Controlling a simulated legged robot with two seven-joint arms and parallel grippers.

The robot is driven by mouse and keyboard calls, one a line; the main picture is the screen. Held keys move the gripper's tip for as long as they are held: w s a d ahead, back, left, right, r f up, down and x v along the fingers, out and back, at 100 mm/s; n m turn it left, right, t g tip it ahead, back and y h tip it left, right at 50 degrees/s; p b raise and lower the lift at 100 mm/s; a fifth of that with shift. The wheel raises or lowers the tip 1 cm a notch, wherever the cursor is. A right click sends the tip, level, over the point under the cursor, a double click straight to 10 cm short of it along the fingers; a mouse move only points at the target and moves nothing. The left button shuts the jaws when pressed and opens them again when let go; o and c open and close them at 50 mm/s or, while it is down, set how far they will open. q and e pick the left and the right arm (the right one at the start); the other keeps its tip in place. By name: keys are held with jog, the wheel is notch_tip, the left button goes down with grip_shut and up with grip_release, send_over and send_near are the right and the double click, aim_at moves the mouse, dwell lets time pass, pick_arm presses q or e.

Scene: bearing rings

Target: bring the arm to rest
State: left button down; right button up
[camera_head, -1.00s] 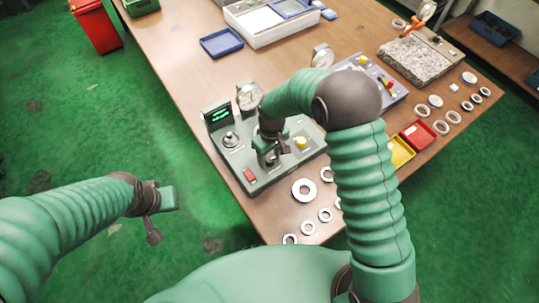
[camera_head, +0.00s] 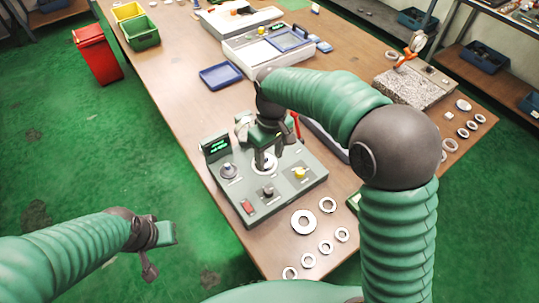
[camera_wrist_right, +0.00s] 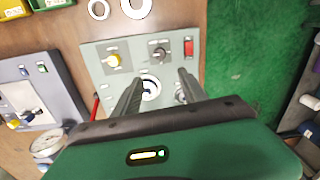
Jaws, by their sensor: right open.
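My right gripper (camera_head: 264,160) hangs above the back part of the grey-green test device (camera_head: 285,195). In the right wrist view its two fingers (camera_wrist_right: 162,82) are apart. A pale ring (camera_wrist_right: 150,89) shows on the device between and beyond them; it also shows in the head view (camera_head: 263,168), partly covered by the fingers. I cannot tell how high the fingers are above it. My right arm bends over the table from the right. My left gripper (camera_head: 160,245) is off the table at the lower left, over the green floor, and its jaw opening is unclear.
Several loose rings, one of them large (camera_head: 303,222), lie in front of the device. A blue tray (camera_head: 221,76) and a white box (camera_head: 262,52) lie farther back. A granite block (camera_head: 412,85) stands at the right. A red bin (camera_head: 97,54) stands on the floor.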

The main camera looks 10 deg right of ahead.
dwell(0.4)
jog(key=s+d+f+m+t, duration=0.1)
jog(key=s+d+f+m, duration=0.1)
jog(key=s, duration=0.5)
jog(key=s+d+f+m+t, duration=0.1)
jog(key=s+d+f+m, duration=0.2)
jog(key=s+d, duration=0.4)
jog(key=shift+s+f+m+t, duration=0.3)
jog(key=shift+s+m+t, duration=0.1)
jog(key=shift+s, duration=0.35)
dwell(1.4)
